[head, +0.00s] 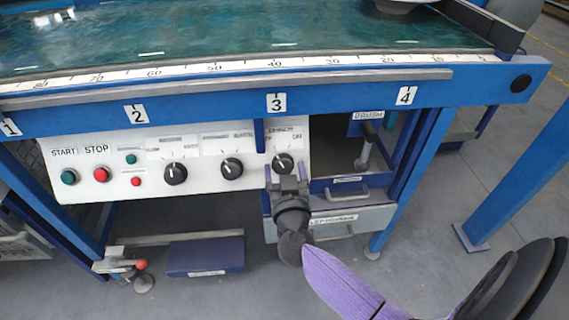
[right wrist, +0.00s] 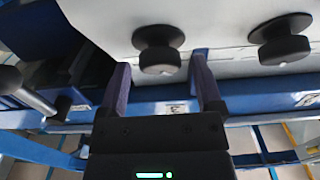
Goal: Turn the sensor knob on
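The sensor knob (head: 283,162) is the rightmost black knob on the white control panel (head: 110,188), with "ON" printed to its upper right. I cannot surely read which way its pointer faces. My right gripper (head: 286,172) is at this knob, its fingers on either side of the knob's lower part. In the right wrist view, my right gripper (right wrist: 160,62) is open, and the sensor knob (right wrist: 158,52) shows between its two fingertips with gaps on both sides. The fingers do not appear to touch it. My left gripper is not in view.
Another black knob (head: 231,168) sits left of the sensor knob; it also shows in the right wrist view (right wrist: 284,46). A green start button (head: 68,177) and red stop button (head: 101,174) are further left.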

